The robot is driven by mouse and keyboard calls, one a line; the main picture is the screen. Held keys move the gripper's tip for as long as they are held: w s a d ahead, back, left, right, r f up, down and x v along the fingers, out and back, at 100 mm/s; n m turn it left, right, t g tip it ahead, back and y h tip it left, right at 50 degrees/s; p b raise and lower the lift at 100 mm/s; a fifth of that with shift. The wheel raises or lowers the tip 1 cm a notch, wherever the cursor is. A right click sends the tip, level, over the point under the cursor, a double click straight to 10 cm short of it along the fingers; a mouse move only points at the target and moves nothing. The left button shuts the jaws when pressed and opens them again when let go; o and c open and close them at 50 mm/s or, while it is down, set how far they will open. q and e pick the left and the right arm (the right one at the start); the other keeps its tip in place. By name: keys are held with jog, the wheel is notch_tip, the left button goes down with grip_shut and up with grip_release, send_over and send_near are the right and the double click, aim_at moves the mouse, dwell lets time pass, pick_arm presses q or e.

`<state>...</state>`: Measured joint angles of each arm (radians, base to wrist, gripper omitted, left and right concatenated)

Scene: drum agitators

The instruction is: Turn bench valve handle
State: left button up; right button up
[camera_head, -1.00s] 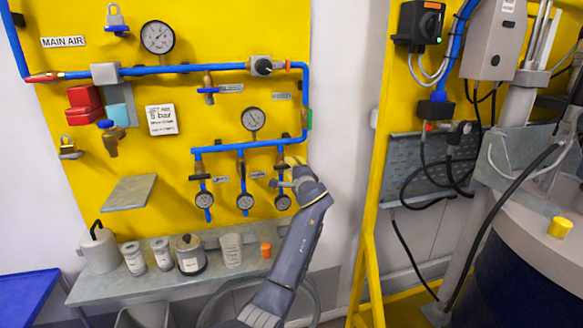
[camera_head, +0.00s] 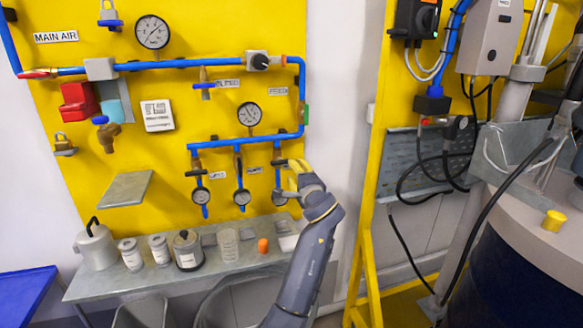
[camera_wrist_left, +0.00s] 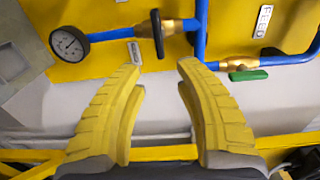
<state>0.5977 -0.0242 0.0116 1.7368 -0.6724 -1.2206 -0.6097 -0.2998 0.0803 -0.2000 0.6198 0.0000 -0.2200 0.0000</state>
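A black valve handle (camera_wrist_left: 157,33) sits on a blue pipe in the left wrist view, beside a round gauge (camera_wrist_left: 68,43) and a small unreadable label (camera_wrist_left: 135,52). In the head view, three blue drop pipes each end in a gauge; the right drop's gauge (camera_head: 280,197) is nearest my gripper. My left gripper (camera_head: 297,170) is just right of that drop, and the rightmost dark handle (camera_head: 279,162) shows beside its fingers. In the wrist view its yellow fingers (camera_wrist_left: 159,69) are apart and empty, with the handle beyond their tips. My right gripper is not in view.
A green handle (camera_wrist_left: 247,75) and a FEED label (camera_wrist_left: 263,20) lie to the right in the wrist view. Below the yellow panel, a grey shelf (camera_head: 110,285) bears several containers and an orange cap (camera_head: 263,246). A yellow post (camera_head: 372,150) stands right of my arm.

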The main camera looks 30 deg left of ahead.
pick_arm(q)
jog(key=shift+v, duration=1.85)
